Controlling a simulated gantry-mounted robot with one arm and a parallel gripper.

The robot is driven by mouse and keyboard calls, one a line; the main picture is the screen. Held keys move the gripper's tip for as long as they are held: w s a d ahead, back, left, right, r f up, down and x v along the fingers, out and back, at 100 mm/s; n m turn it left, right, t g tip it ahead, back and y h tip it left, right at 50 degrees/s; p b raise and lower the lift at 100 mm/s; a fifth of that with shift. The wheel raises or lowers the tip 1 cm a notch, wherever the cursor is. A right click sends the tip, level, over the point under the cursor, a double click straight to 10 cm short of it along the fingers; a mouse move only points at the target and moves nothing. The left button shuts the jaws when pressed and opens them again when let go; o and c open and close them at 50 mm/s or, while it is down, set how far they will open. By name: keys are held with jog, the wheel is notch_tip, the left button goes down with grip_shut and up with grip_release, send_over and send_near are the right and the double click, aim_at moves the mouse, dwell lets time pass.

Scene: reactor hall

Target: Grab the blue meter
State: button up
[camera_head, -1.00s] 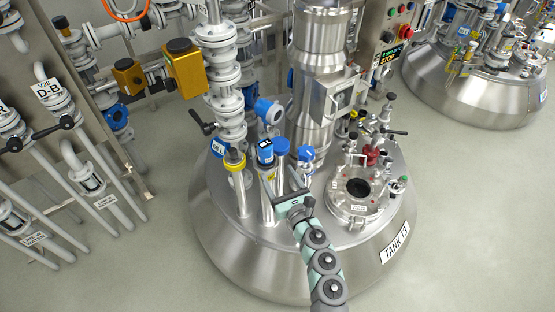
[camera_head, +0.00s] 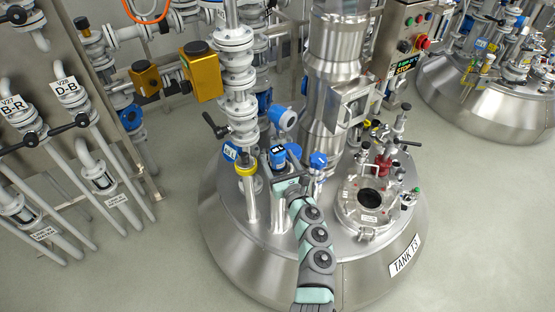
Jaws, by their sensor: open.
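A blue meter (camera_head: 277,157) with a small dark-and-white display on its top stands upright on the lid of the tank (camera_head: 235,240), near its middle. My gripper (camera_head: 284,178) is open, just in front of and below the blue meter's head as the picture shows it. Its fingers are small and partly merged with the metal stems behind. I cannot tell whether they touch the meter or reach around it. My arm hides part of the lid and the lower stem.
A round hatch (camera_head: 372,198) with fittings is to the right. Floor is open in front.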

jog(key=shift+w+a+f, duration=0.1)
jog(key=shift+w+a, duration=0.15)
jog(key=shift+w, duration=0.45)
jog(key=shift+c, duration=0.3)
grip_shut()
